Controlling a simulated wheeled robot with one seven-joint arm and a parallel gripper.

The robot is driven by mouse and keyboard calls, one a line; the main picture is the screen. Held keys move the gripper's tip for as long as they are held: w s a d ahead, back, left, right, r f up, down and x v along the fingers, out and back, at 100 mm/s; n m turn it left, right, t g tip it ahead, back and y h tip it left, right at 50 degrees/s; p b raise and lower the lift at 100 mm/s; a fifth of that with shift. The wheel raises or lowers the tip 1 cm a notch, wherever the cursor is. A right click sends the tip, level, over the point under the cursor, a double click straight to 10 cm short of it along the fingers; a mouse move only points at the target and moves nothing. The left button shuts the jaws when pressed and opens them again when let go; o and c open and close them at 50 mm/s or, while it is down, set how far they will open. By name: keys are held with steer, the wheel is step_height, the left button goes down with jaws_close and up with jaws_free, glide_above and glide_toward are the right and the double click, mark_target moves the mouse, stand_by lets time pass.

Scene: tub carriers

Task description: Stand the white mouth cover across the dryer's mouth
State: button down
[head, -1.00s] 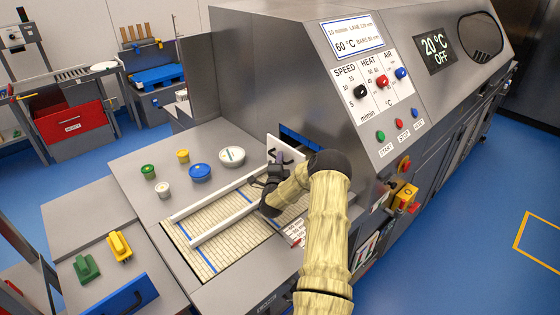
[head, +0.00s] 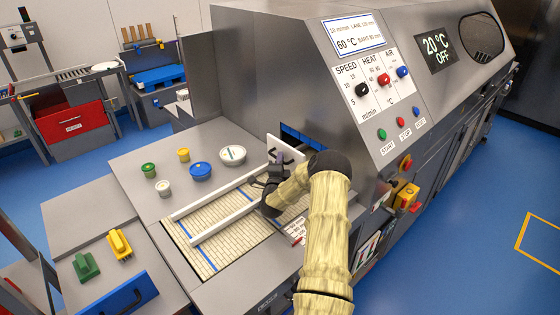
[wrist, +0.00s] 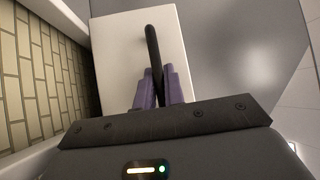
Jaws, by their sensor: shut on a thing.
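The white mouth cover (head: 272,147) is upright at the left part of the dryer's mouth (head: 300,138), whose dark blue-edged opening shows to its right. In the wrist view the cover (wrist: 112,60) is a pale plate with a black bar handle (wrist: 153,50). My gripper (head: 279,162) is shut on that handle, its purple fingers (wrist: 160,88) on either side of it. The dryer (head: 270,70) is a grey metal machine with a sloped control panel. Whether the cover touches the belt or the dryer face is hard to tell.
Two white guide bars (head: 220,215) lie over the tan belt (head: 195,255) before the mouth. Several small tubs, including a blue one (head: 200,171) and a green one (head: 149,170), stand on the grey deck left of the belt. Yellow (head: 120,244) and green (head: 86,266) blocks sit nearer.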

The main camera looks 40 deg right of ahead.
steer(key=c, duration=1.9)
jaws_free()
steer(key=shift+s+d+f, duration=0.1)
steer(key=shift+s+f, duration=0.1)
steer(key=shift+f, duration=0.35)
steer(key=o, duration=0.5)
steer(key=shift+w+d, duration=0.1)
steer(key=shift+d, duration=0.2)
steer(key=shift+a, duration=0.2)
steer(key=shift+r, duration=0.1)
steer(key=shift+a, duration=0.1)
steer(key=b+v, duration=0.5)
steer(key=v, duration=1.1)
steer(key=shift+a, duration=0.1)
steer(key=shift+s+a, duration=0.3)
steer(key=shift+a, duration=0.1)
steer(key=shift+s+d, duration=0.2)
steer(key=shift+a, duration=0.1)
